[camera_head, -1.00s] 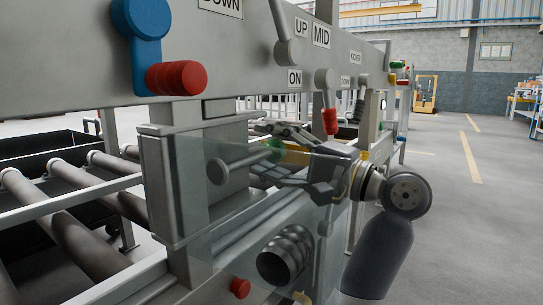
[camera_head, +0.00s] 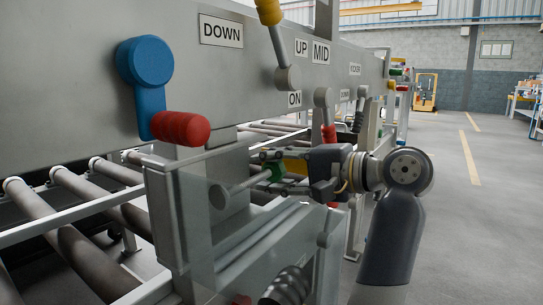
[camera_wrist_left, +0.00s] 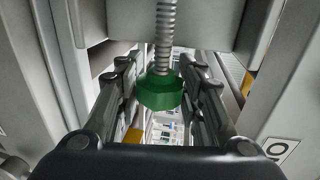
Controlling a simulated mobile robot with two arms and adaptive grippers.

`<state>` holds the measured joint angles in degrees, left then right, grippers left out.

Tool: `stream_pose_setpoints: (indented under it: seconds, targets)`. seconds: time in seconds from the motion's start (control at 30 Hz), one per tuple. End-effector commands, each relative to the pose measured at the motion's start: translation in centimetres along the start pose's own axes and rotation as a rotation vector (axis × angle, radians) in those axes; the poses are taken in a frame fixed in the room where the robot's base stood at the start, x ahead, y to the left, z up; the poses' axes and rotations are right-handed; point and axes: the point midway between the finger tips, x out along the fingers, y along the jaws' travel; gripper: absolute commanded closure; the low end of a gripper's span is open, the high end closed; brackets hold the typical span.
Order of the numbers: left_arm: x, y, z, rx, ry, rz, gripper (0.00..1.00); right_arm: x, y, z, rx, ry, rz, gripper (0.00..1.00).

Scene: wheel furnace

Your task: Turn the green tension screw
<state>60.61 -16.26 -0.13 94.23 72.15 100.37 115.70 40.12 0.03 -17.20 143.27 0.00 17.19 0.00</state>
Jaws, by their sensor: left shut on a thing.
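My left gripper (camera_head: 279,168) comes from the right and is shut on the green head, one finger on each side. The fingers hide part of the head in the head view. My right gripper is not in view.
A blue lever (camera_head: 146,85) with a red grip hangs above left of the screw. Other levers and labels line the grey beam (camera_head: 90,40). Metal rollers (camera_head: 75,250) lie at left. The floor (camera_head: 455,240) is open at right.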

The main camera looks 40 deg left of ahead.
Motion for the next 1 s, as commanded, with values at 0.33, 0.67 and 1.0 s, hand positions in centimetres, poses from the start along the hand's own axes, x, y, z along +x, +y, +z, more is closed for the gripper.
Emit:
stream_pose_setpoints:
  seconds: [0.33,0.67,1.0]
  targets:
    - [0.01,0.02,-0.06,0.000,0.001,0.056,0.90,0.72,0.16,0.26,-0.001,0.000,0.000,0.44]
    - [0.01,0.02,-0.05,0.001,0.001,0.055,0.44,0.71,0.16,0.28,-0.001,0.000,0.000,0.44]
    - [0.00,0.02,-0.02,0.001,0.000,0.055,0.44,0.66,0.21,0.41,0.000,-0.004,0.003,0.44]
